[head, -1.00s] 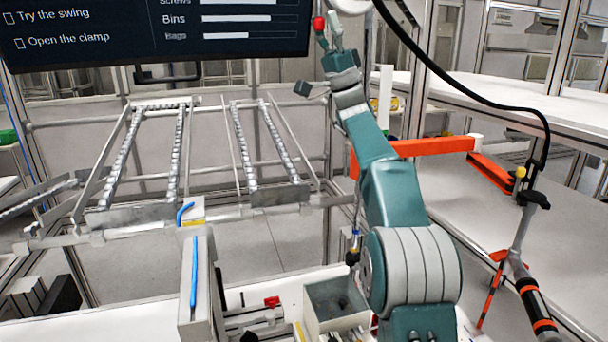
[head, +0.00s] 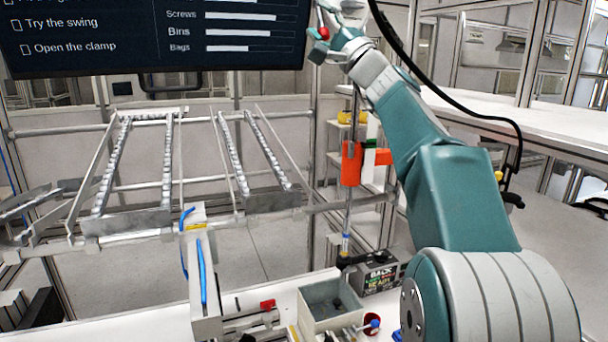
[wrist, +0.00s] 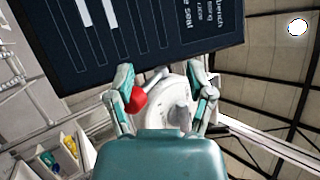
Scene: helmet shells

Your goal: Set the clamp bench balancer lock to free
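The balancer (head: 350,8) is a white rounded body at the top of the head view, partly cut off by the frame edge. Its red knob (head: 322,33), which looks like the lock handle, is at its lower left. My gripper (head: 338,32) is raised right beside the knob. In the wrist view, my gripper (wrist: 162,82) is open, with its fingers wide apart. The red knob (wrist: 138,99) shows just inside the left finger, and the white balancer (wrist: 176,112) shows between the fingers. I cannot tell whether a finger touches the knob.
A dark screen (head: 150,60) hangs left of my gripper. A black cable (head: 400,50) curves down past my arm. An orange part (head: 351,165) sits on a post behind my arm. The bench below holds a grey bin (head: 330,305) and a labelled box (head: 380,278).

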